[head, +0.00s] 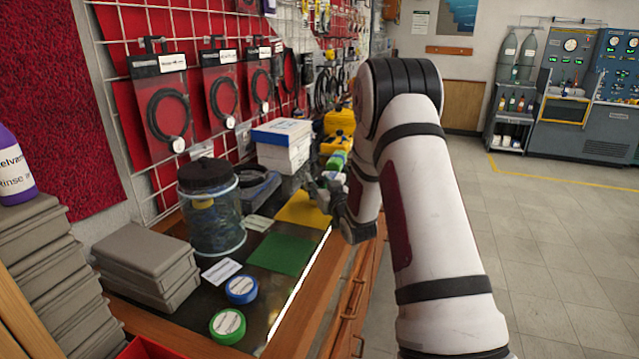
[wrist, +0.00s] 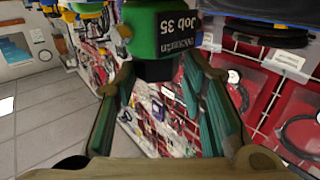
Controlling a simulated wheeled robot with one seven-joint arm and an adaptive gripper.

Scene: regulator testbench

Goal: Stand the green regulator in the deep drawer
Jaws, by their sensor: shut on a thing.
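The green regulator (wrist: 157,32), a green block with a dark label reading "Job 35", is between the fingertips of my gripper (wrist: 160,72) in the wrist view. My gripper is shut on it. In the head view my gripper (head: 328,190) is over the far part of the bench, partly hidden by my arm. The green regulator (head: 336,160) shows small there, above the bench top. Wooden drawer fronts (head: 352,300) run along the bench's right side, largely hidden by my arm. I cannot tell which is the deep drawer or whether it is open.
The bench top holds a green mat (head: 282,254), a yellow mat (head: 302,210), a clear jar (head: 212,215), grey cases (head: 145,252), tape rolls (head: 241,289) and white boxes (head: 284,143). A wire rack (head: 215,20) stands behind. The tiled floor (head: 560,240) at right is clear.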

